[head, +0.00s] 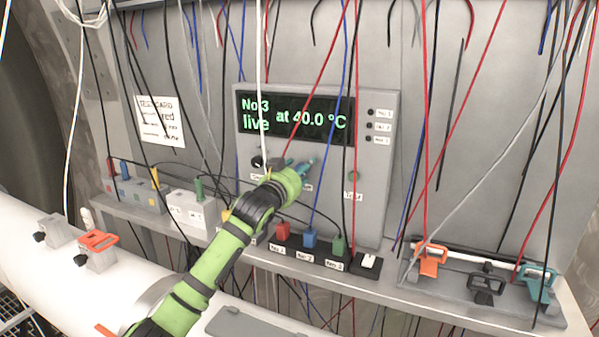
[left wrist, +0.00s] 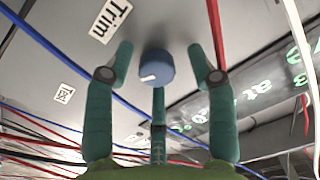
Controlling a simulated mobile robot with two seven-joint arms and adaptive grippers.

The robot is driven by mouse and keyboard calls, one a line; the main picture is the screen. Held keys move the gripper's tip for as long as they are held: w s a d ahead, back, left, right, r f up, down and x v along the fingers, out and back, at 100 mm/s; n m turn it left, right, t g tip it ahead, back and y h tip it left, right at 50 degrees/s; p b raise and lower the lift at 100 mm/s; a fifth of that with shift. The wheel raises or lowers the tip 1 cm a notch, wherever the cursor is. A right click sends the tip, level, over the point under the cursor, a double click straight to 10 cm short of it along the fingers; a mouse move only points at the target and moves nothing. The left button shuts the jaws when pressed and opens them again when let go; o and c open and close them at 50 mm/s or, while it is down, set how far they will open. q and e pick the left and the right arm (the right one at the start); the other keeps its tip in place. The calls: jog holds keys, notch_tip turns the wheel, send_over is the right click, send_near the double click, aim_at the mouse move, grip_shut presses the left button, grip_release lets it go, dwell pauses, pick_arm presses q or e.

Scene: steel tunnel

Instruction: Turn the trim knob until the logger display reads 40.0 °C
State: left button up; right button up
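The logger display (head: 293,118) reads "No.3 live at 40.0 °C" in green. It also shows, tilted and partly cut off, in the left wrist view (left wrist: 255,92). The trim knob (left wrist: 156,68) is blue with a white mark, beside a label reading "Trim" (left wrist: 111,19). My left gripper (head: 302,166) is at the panel below the display and hides the knob in the head view. In the left wrist view its teal fingers (left wrist: 160,54) stand open on either side of the knob, with visible gaps. My right gripper is out of view.
Thin red, blue, black and white wires hang in front of the panel. Coloured plugs (head: 310,238) and a rocker switch (head: 369,263) line the shelf. Clamps (head: 485,285) lie at the right.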

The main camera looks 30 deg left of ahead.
pick_arm(q)
jog(key=shift+s+f, duration=0.1)
jog(key=shift+f, duration=0.05)
jog(key=s, duration=1.2)
jog(key=shift+d, duration=0.35)
jog(key=shift+w, duration=0.1)
